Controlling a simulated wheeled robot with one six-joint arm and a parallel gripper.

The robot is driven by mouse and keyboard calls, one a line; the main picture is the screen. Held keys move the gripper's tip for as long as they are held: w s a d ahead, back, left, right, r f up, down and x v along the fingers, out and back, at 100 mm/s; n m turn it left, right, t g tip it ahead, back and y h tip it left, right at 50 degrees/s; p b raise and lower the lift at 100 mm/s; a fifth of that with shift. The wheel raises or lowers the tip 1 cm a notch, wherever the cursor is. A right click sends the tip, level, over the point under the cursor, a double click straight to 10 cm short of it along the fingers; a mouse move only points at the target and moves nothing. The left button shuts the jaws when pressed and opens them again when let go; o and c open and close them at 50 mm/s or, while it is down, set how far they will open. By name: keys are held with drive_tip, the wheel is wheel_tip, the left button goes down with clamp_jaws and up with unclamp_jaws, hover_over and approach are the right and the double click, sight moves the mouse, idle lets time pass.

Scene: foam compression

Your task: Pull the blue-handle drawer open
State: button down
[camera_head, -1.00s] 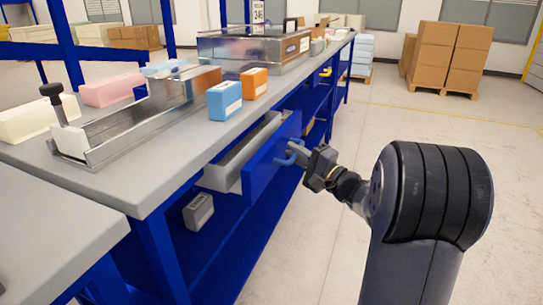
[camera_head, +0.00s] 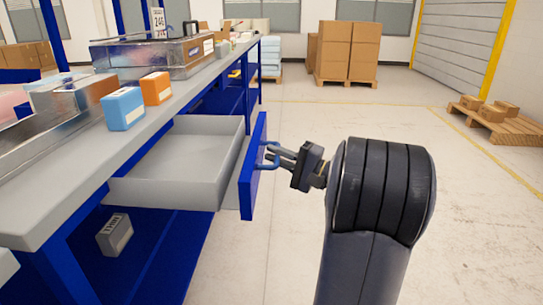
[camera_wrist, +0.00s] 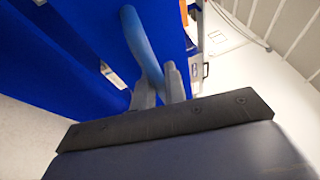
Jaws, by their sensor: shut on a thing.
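The drawer (camera_head: 185,165) stands well out from the bench, and its grey inside looks empty. Its blue front (camera_head: 252,172) faces right in the head view and carries a curved blue handle (camera_head: 268,156). My gripper (camera_head: 277,155) is at the handle, with its fingers closed around it. In the wrist view the blue handle (camera_wrist: 140,45) runs down between the two grey fingers of my gripper (camera_wrist: 160,80). The fingers hide the part of the handle they grip.
A grey box (camera_head: 115,235) sits on the lower shelf. Clear floor lies right of my arm; a pallet (camera_head: 505,125) stands farther off.

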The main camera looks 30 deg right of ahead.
drive_tip(key=c, duration=1.5)
unclamp_jaws()
drive_tip(key=shift+o, duration=0.2)
drive_tip(key=p+v, duration=0.2)
drive_tip(key=v, duration=0.8)
drive_tip(key=shift+s+d, duration=0.2)
drive_tip(key=shift+s, duration=0.15)
drive_tip(key=b+x, duration=0.2)
drive_tip(key=x, duration=0.9)
drive_tip(key=shift+a+f, duration=0.1)
